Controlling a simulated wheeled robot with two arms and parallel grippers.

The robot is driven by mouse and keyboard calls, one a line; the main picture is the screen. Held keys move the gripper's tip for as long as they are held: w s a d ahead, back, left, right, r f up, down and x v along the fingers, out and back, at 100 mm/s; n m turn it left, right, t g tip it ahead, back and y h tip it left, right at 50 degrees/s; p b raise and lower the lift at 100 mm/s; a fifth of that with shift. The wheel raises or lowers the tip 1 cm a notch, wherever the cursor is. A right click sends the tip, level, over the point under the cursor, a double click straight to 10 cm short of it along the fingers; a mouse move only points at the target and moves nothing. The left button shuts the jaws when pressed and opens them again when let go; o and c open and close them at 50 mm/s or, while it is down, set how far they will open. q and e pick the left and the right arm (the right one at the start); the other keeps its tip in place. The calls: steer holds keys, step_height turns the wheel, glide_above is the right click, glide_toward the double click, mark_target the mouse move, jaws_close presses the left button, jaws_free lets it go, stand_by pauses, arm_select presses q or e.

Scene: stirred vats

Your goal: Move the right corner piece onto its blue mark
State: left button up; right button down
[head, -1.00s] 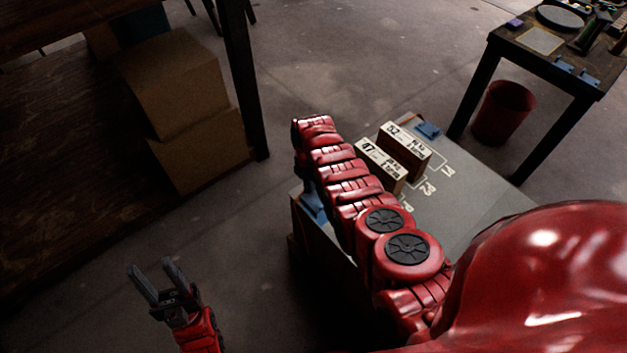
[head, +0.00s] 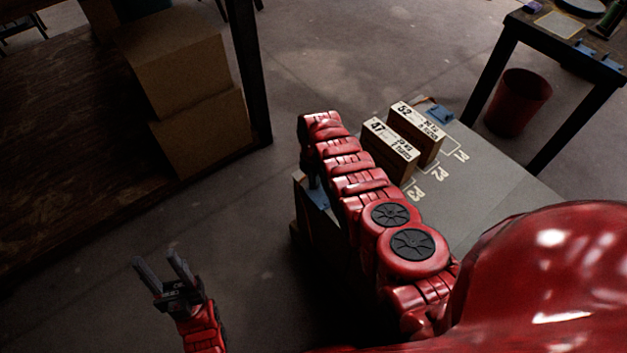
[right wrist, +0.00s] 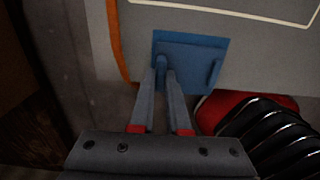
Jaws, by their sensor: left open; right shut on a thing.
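In the right wrist view, my right gripper (right wrist: 164,76) is shut on the upright knob of a blue corner piece (right wrist: 197,55). The piece lies at the grey board's edge; whether it touches the board is unclear. In the head view this blue piece (head: 318,198) shows beside my right arm at the board's left corner, and the arm hides most of the gripper. Another blue corner piece (head: 439,115) sits at the board's far corner. No blue mark can be made out. My left gripper (head: 163,272) is open and empty over the floor, away from the board.
Two labelled boxes, 47 (head: 391,142) and 52 (head: 417,121), stand on the grey board (head: 480,185) near white outlines. Cardboard boxes (head: 190,75) are at the left. A red bin (head: 518,103) stands by a dark table (head: 560,45) at upper right.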

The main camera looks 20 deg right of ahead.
stand_by(0.4)
steer(key=c, duration=0.8)
jaws_free()
steer(key=shift+r, duration=0.1)
